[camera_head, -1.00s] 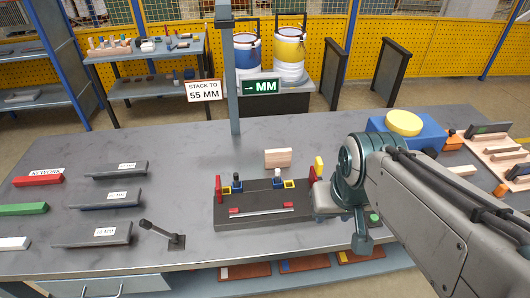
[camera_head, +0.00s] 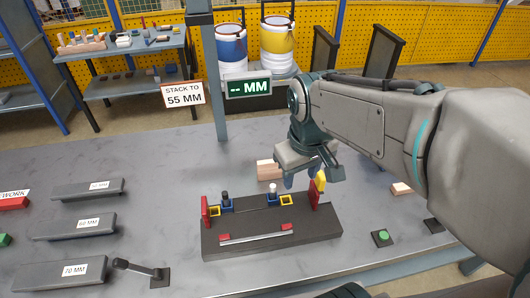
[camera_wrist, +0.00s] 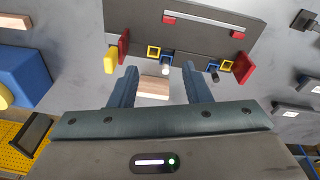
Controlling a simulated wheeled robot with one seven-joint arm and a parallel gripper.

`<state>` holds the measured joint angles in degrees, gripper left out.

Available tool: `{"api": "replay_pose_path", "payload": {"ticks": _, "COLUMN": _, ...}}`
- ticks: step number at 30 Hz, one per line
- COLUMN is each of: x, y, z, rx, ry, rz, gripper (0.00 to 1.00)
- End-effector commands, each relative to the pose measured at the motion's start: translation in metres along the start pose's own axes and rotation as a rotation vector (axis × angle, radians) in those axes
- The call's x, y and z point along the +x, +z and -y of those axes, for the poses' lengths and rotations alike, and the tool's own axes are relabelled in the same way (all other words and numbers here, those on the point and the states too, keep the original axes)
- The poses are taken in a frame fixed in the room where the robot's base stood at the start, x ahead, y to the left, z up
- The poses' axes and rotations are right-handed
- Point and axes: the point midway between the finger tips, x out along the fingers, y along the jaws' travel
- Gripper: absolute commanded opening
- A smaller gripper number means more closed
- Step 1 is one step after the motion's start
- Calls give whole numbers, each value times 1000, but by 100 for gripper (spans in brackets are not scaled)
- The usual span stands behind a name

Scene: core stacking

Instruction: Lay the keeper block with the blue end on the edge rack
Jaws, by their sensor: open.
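A pale wooden block (camera_head: 268,170) stands on the table just behind the dark fixture, partly hidden by my gripper. It also shows in the wrist view (camera_wrist: 154,87), between and beyond my fingers. No blue end is visible on it, so I cannot tell whether it is the keeper block. My gripper (camera_head: 300,177) is open above the table beside this block, with its fingers (camera_wrist: 160,76) apart and nothing clasped between them. I cannot make out an edge rack in the current views.
The dark fixture (camera_head: 270,244) carries red end plates, blue and yellow brackets and a rod. Grey bars labelled in mm (camera_head: 75,226) and a lever (camera_head: 140,268) are at left. Another wooden block (camera_head: 401,189) and a green button (camera_head: 382,237) are at right.

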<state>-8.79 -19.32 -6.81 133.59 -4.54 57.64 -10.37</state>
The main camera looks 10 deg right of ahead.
Motion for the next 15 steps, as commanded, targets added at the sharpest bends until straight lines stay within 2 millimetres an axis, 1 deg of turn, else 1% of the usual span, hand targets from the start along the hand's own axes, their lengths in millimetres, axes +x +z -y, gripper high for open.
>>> {"api": "replay_pose_path", "payload": {"ticks": 1, "x": 20, "y": -12, "z": -2, "rx": -68, "ry": 6, "rz": 44, "gripper": 44}}
{"api": "replay_pose_path", "payload": {"ticks": 10, "x": 84, "y": -84, "z": -20, "rx": -470, "ry": 101, "rz": 307, "gripper": 44}}
{"api": "replay_pose_path", "payload": {"ticks": 15, "x": 121, "y": -125, "z": -19, "rx": -689, "ry": 194, "rz": 477, "gripper": 44}}
